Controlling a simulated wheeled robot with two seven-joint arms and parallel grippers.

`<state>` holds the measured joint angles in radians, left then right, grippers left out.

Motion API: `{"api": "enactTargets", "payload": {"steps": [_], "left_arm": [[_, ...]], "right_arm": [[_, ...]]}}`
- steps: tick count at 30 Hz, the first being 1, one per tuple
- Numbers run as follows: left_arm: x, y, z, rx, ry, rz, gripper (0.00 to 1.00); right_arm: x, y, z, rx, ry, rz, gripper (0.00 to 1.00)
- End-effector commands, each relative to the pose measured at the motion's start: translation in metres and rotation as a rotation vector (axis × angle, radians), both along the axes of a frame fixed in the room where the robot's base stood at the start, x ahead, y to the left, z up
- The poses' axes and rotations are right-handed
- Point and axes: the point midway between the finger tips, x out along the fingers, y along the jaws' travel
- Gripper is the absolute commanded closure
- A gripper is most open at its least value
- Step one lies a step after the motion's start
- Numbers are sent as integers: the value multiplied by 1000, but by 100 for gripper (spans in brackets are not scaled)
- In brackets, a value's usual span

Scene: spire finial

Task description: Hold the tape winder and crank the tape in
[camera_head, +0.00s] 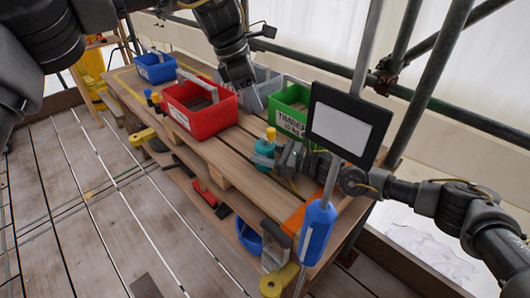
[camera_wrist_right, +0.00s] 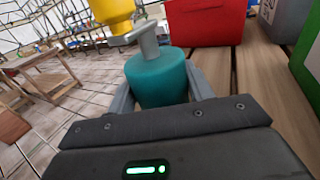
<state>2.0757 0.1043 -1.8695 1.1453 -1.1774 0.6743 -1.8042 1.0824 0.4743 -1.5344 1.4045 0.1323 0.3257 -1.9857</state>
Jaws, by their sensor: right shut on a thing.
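The tape winder (camera_head: 264,152) is a teal drum with a grey crank arm and a yellow knob (camera_head: 270,133). It also shows in the right wrist view (camera_wrist_right: 157,80), with its crank arm (camera_wrist_right: 145,38) across the top and the knob (camera_wrist_right: 112,14) at upper left. My right gripper (camera_head: 274,157) is shut on the drum, one finger on each side. I cannot tell whether the drum touches the bench. My left gripper (camera_head: 241,84) hangs over the red and grey crates, apart from the winder; its finger opening is unclear.
A red crate (camera_head: 182,118), grey crate (camera_head: 262,82), green crate (camera_head: 289,115) and blue crate (camera_head: 154,74) stand on the wooden bench (camera_head: 205,150). A black-framed panel (camera_head: 345,125) and a blue item (camera_head: 316,230) are on a pole at right. Scaffold tubes stand behind.

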Motion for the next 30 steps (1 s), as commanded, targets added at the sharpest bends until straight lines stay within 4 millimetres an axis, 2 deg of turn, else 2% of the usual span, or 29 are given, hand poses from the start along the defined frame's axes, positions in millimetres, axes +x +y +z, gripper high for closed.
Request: {"api": "enactTargets", "payload": {"steps": [8, 15, 17, 20, 30], "left_arm": [[0, 0, 0, 0, 0, 0, 64], [0, -11, -2, 52, -30, 2, 94], [2, -13, -3, 52, -15, 79, 100], [5, -17, -4, 46, 22, 261, 100], [16, -30, -8, -36, 214, 1046, 100]], "right_arm": [[0, 0, 0, 0, 0, 0, 75], [0, 0, 0, 0, 0, 0, 75], [0, 0, 0, 0, 0, 0, 75], [0, 0, 0, 0, 0, 0, 75], [0, 0, 0, 0, 0, 0, 75]]}}
